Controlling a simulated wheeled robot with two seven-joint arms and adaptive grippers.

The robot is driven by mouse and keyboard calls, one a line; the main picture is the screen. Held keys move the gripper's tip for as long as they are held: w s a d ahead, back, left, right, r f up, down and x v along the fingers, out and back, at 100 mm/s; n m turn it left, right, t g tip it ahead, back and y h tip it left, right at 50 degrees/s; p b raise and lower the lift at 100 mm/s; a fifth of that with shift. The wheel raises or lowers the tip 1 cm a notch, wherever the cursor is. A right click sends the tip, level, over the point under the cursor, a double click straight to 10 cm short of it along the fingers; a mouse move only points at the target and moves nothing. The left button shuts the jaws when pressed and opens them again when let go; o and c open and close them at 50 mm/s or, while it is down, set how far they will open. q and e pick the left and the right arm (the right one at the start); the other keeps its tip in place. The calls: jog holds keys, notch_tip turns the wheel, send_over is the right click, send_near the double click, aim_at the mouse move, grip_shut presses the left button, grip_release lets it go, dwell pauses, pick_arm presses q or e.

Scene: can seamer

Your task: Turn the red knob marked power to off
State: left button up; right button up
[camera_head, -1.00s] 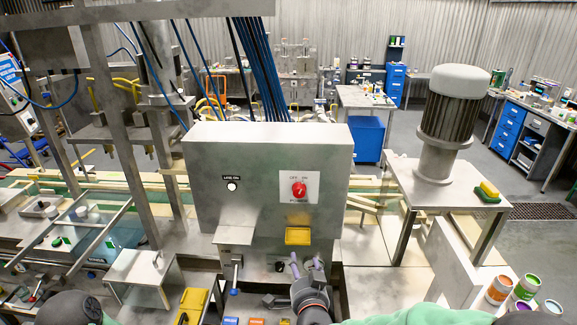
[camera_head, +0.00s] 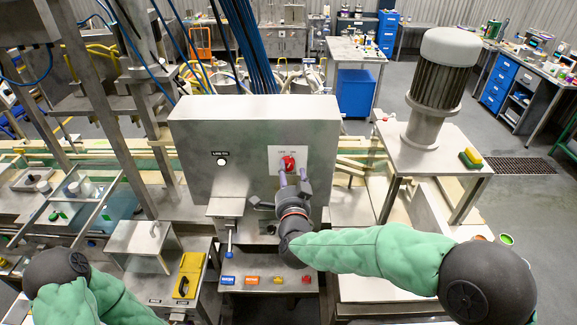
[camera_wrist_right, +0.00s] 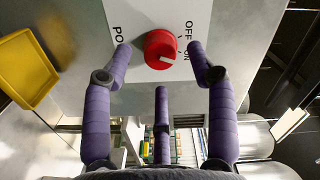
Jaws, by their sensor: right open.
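The red knob (camera_head: 288,163) sits on a white plate (camera_head: 274,152) on the front of the grey control box. In the wrist view the knob (camera_wrist_right: 160,49) is upright between my fingertips, with a gap on each side. Its pale mark points to the lower right, on the side of the ON label (camera_wrist_right: 187,55); the OFF label (camera_wrist_right: 188,29) is above that. My right gripper (camera_head: 293,178) is open and empty, with purple fingers just below and in front of the knob; it also shows in the wrist view (camera_wrist_right: 160,55). My left gripper is out of view.
The grey control box (camera_head: 215,125) also carries a white lamp (camera_head: 222,162). A yellow bin (camera_wrist_right: 27,72) is beside the plate in the wrist view.

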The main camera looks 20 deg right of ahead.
aim_at(288, 164)
jog(key=shift+w+d, duration=0.15)
jog(key=shift+w, duration=0.6)
jog(key=shift+w+d, duration=0.15)
jog(key=shift+w, duration=0.55)
jog(key=c, duration=1.2)
jog(key=shift+o, duration=0.2)
jog(key=n, duration=0.3)
jog(key=shift+r, duration=0.1)
jog(key=n, duration=0.2)
jog(key=n+p, duration=0.1)
jog(key=n, duration=0.2)
jog(key=shift+r+n+g+h, duration=0.1)
jog(key=shift+n+g+h, duration=0.2)
